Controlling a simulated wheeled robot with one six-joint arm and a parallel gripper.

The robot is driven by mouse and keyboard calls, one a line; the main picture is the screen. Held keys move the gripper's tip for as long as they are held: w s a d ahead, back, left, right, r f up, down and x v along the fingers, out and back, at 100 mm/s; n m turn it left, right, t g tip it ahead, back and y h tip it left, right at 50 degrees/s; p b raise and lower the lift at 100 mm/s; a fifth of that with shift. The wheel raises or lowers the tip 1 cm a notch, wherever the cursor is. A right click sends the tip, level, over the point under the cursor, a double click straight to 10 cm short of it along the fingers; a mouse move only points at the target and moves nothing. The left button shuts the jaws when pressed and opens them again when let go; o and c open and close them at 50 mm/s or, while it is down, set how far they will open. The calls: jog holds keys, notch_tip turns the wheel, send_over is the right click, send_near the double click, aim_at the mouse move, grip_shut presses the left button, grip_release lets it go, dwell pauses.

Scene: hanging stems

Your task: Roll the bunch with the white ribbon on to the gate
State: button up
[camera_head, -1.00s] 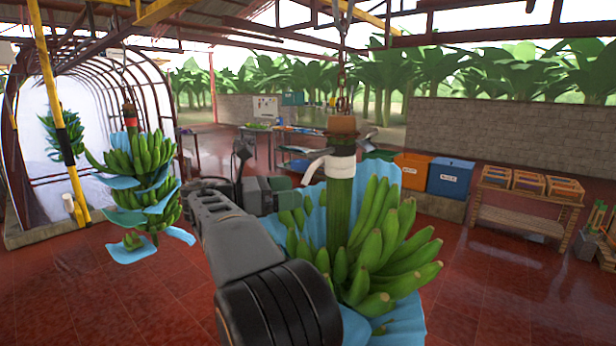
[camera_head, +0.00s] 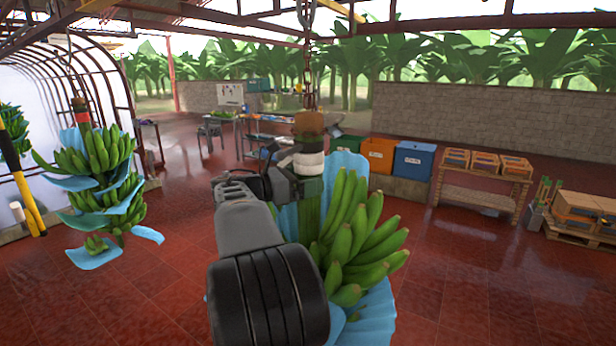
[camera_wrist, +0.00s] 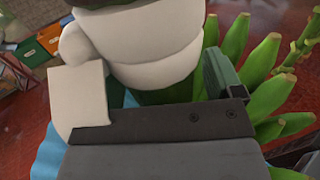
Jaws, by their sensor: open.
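The bunch with the white ribbon (camera_head: 308,163) hangs from a chain right of centre in the head view, its green bananas (camera_head: 350,235) in a blue sheet. In the wrist view the white ribbon (camera_wrist: 145,45) with its knot and loose tail fills the upper middle, very close. My gripper (camera_head: 285,185) is open at the stem just below the ribbon. The dark finger in the wrist view crosses in front of the stem. Whether both fingers straddle the stem is partly hidden. The yellow-and-black striped pole (camera_head: 18,165) at the left edge may be the gate.
Another bunch (camera_head: 100,165) with a red ribbon (camera_head: 82,118) hangs to the left, by the arched tunnel (camera_head: 105,75). Orange (camera_head: 380,155) and blue (camera_head: 412,160) bins stand behind. A crate bench (camera_head: 485,182) is at right. The red floor is open.

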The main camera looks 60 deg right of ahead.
jog(key=shift+s+d, duration=0.2)
jog(key=shift+d, duration=0.1)
jog(key=c, duration=1.3)
jog(key=shift+o, duration=0.2)
jog(key=shift+s, duration=0.1)
